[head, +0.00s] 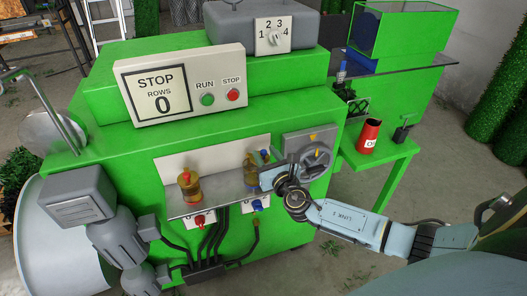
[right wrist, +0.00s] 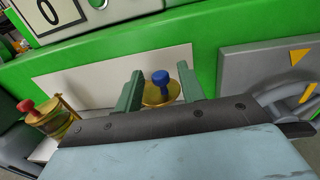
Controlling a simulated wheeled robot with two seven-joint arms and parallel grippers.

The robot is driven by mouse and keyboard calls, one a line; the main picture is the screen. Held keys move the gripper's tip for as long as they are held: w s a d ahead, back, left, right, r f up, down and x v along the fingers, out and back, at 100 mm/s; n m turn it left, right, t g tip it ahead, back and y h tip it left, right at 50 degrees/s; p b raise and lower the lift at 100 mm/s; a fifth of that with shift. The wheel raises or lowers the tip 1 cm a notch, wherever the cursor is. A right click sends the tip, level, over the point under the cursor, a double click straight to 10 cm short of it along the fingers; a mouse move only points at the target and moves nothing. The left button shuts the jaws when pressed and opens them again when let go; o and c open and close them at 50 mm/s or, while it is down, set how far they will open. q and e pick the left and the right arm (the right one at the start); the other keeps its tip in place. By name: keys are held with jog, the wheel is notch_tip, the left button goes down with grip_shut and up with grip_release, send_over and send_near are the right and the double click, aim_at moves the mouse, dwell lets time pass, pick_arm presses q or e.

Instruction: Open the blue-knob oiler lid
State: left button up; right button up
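The blue-knob oiler (head: 250,168) stands on the metal shelf at the front of the green machine, partly hidden by my right gripper. In the right wrist view its blue knob (right wrist: 161,77) tops a brass-coloured lid (right wrist: 158,95). My right gripper (right wrist: 160,70) is open, with one green finger on each side of the lid and knob. I cannot tell whether either finger touches the lid. In the head view my right gripper (head: 264,156) reaches in from the right. My left gripper is not in view.
A red-knob oiler (head: 188,186) stands left on the shelf (head: 218,198). A handwheel (head: 314,158) on a grey plate is close right of my gripper. A STOP panel (head: 183,90) is above. A red can (head: 368,136) stands on a green side table.

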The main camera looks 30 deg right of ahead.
jog(key=shift+w+d, duration=0.15)
jog(key=shift+w, duration=0.8)
